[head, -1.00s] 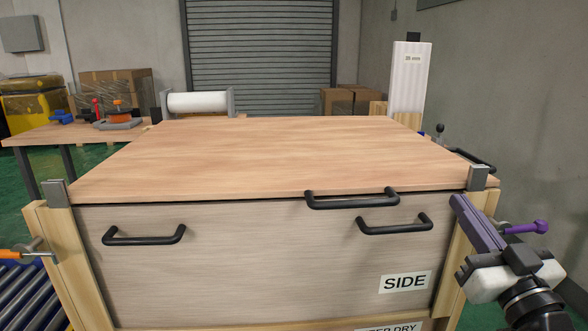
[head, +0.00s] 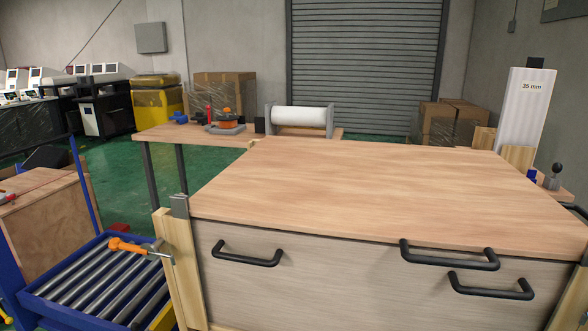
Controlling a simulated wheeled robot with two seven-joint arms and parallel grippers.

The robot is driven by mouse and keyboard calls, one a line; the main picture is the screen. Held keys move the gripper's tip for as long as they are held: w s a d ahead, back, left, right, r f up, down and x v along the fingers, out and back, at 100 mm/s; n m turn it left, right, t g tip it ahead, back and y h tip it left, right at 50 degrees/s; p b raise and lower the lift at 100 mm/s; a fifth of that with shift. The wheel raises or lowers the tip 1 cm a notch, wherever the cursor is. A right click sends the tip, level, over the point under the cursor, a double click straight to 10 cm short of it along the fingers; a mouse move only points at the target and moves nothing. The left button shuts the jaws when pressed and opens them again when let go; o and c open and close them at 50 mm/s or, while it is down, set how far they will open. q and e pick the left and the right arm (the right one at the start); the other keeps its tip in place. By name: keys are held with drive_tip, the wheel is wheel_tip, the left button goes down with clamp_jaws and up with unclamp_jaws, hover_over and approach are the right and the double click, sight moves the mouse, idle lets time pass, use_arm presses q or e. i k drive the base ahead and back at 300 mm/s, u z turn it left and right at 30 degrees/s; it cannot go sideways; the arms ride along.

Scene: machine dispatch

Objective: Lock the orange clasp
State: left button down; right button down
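The orange clasp (head: 127,246) is at the left front corner of the large wooden crate (head: 238,285). Its orange handle sticks out to the left, roughly level, from a metal bracket on the crate's corner post. I cannot tell from this angle how its hook sits. The wooden lid (head: 370,190) lies flat on top of the crate, with a metal catch plate (head: 180,206) at its left front corner. Neither of my grippers shows in the head view.
A blue-framed roller conveyor (head: 95,285) lies left of the crate, below the orange clasp. Another wooden box (head: 50,225) stands at far left. Black handles (head: 246,254) stick out from the crate's front.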

sight(148, 250)
drive_tip(key=k, duration=1.25)
drive_tip(key=u, duration=0.6)
drive_tip(key=i, duration=1.55)
drive_tip(key=z, duration=0.8)
